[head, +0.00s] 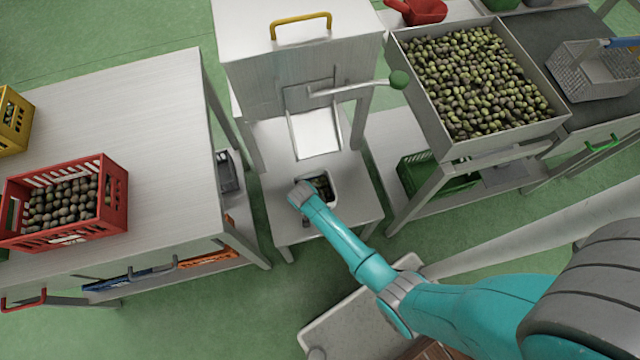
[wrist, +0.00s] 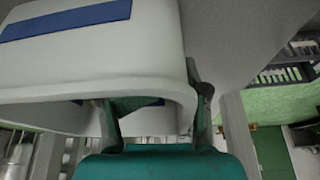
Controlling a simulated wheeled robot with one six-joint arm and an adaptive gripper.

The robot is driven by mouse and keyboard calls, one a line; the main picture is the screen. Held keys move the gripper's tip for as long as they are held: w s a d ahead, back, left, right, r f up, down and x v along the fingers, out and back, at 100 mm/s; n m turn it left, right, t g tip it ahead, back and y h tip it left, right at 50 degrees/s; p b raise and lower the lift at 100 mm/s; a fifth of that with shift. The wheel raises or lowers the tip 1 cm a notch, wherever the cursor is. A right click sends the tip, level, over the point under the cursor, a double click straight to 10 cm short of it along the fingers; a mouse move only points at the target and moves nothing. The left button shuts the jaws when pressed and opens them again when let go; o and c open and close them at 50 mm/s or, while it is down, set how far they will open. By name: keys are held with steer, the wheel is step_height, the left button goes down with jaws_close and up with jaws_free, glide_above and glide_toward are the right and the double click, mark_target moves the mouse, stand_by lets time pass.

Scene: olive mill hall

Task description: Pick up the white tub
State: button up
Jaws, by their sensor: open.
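The white tub (head: 334,186) stands on the low metal stand (head: 352,207) below the chute, with dark olives inside. In the wrist view the tub (wrist: 150,50) fills the upper left, with a blue band on its side and its rim close to my fingers. My gripper (wrist: 156,105) is open at the tub's rim. One finger appears at the tub's mouth and the other just outside its right side. I cannot tell whether they touch it. In the head view my wrist hides the tub's near left part and the fingertips.
A metal hopper with a chute (head: 317,135) rises behind the tub. A table on the left holds a red crate (head: 62,235) of olives. A large olive bin (head: 480,146) stands at the right.

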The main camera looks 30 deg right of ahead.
steer(key=shift+o, duration=0.4)
steer(key=shift+s+f, duration=0.15)
jaws_close()
step_height(320, 180, up, 10)
stand_by(0.4)
